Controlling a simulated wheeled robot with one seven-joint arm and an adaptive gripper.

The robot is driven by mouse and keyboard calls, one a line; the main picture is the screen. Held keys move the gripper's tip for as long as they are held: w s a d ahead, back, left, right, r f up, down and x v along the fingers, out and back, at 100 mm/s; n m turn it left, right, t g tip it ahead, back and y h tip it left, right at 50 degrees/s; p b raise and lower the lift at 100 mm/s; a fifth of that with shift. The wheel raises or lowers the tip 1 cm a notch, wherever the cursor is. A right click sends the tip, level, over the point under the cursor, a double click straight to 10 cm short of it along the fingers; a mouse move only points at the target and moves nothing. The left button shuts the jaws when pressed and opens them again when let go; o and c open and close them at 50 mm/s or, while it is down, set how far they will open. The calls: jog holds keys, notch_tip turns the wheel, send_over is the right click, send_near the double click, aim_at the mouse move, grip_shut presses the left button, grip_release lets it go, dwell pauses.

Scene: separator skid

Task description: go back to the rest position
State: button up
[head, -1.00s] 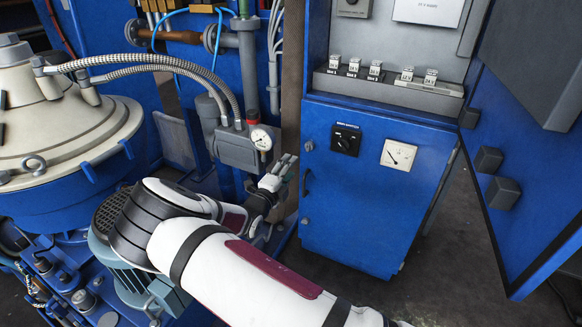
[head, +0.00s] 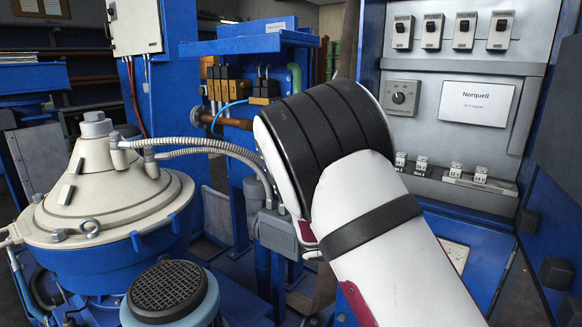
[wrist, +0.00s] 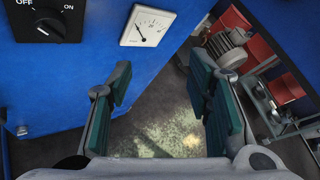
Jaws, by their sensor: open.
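My gripper (wrist: 165,105) shows in the wrist view with its two green-padded fingers spread apart and nothing between them. Bare floor (wrist: 160,135) shows beyond the gap. In the head view my white arm is raised in the middle right, and the gripper itself is hidden behind or below it. The blue cabinet front with an off/on rotary switch (wrist: 45,18) and a white dial gauge (wrist: 148,25) is at the upper left of the wrist view, apart from the fingers.
The separator (head: 95,200) stands at the left, with a grey motor (head: 168,292) in front. The open control cabinet (head: 470,68) is at the right, partly behind my arm. Its blue door (head: 560,215) stands open. Red boxes (wrist: 280,84) and a grey machine (wrist: 228,45) are farther off.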

jog(key=s+d+r+m+g+y, duration=0.1)
jog(key=s+r+m+g+y, duration=0.2)
jog(key=s+m, duration=0.55)
jog(key=s+d+r+m+g+y, duration=0.25)
jog(key=s+r+m, duration=0.35)
jog(key=s, duration=0.6)
jog(key=s+a+r+m+t+y, duration=0.1)
jog(key=s+a+m+y, duration=0.4)
jog(key=s, duration=0.6)
jog(key=s+a+r+m+t+y, duration=0.1)
jog(key=s+a+r+m+y, duration=0.15)
jog(key=s+a+m, duration=0.65)
jog(key=s+d+r+t+p, duration=0.1)
jog(key=r+t+p, duration=0.1)
jog(key=r+p, duration=0.9)
jog(key=d+r+n+t+p, duration=0.1)
jog(key=d+r+t+p, duration=0.1)
jog(key=r+p, duration=1)
jog(key=shift+s+d+r, duration=0.2)
jog(key=shift+s+r, duration=0.2)
jog(key=shift+r, duration=0.25)
jog(key=shift+d, duration=0.2)
jog(key=shift+w+a, duration=0.1)
jog(key=shift+w, duration=0.05)
